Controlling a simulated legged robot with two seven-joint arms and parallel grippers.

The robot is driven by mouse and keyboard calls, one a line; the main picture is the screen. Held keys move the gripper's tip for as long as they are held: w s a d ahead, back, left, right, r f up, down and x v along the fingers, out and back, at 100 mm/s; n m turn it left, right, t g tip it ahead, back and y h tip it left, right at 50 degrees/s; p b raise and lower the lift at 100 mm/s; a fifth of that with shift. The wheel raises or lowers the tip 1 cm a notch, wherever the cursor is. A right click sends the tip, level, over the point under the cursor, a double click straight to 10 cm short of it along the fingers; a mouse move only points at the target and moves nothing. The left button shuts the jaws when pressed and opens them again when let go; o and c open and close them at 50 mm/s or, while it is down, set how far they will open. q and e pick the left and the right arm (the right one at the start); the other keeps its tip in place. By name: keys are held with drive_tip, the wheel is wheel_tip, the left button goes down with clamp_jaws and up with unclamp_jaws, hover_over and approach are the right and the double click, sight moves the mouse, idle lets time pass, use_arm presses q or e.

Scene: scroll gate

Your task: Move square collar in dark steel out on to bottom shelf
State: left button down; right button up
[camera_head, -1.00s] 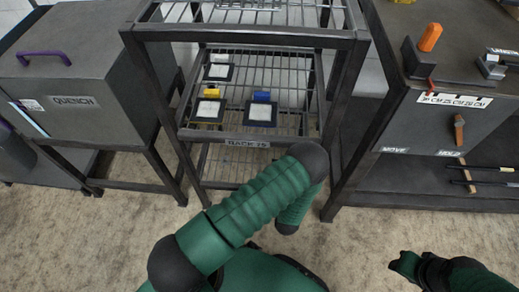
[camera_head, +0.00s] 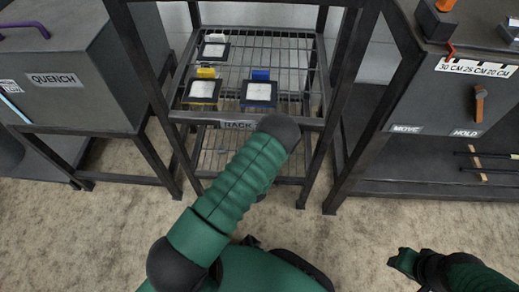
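The metal rack (camera_head: 321,118) stands ahead in the head view. Its wire shelf holds three dark square frames with pale centres: one with a yellow tag (camera_head: 202,90), one with a blue tag (camera_head: 259,92) and one with a white tag (camera_head: 214,51). I cannot tell whether any is the dark steel square collar. The bottom shelf (camera_head: 215,158) shows partly below, behind my green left arm. My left gripper is hidden. My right gripper (camera_head: 405,261) is at the lower right, away from the rack; its fingers are too unclear to read.
A grey box labelled QUENCH (camera_head: 90,85) stands on a frame at left. At right is a dark cabinet (camera_head: 440,105) with a scale, an orange lever (camera_head: 480,103) and MOVE and HOLD labels. The floor (camera_head: 100,225) in front is mostly clear.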

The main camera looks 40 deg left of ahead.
use_arm(q)
drive_tip(key=shift+f, duration=0.2)
drive_tip(key=c, duration=1.1)
unclamp_jaws()
drive_tip(key=shift+d, duration=0.1)
drive_tip(key=shift+o, duration=0.2)
drive_tip(key=shift+s, duration=0.1)
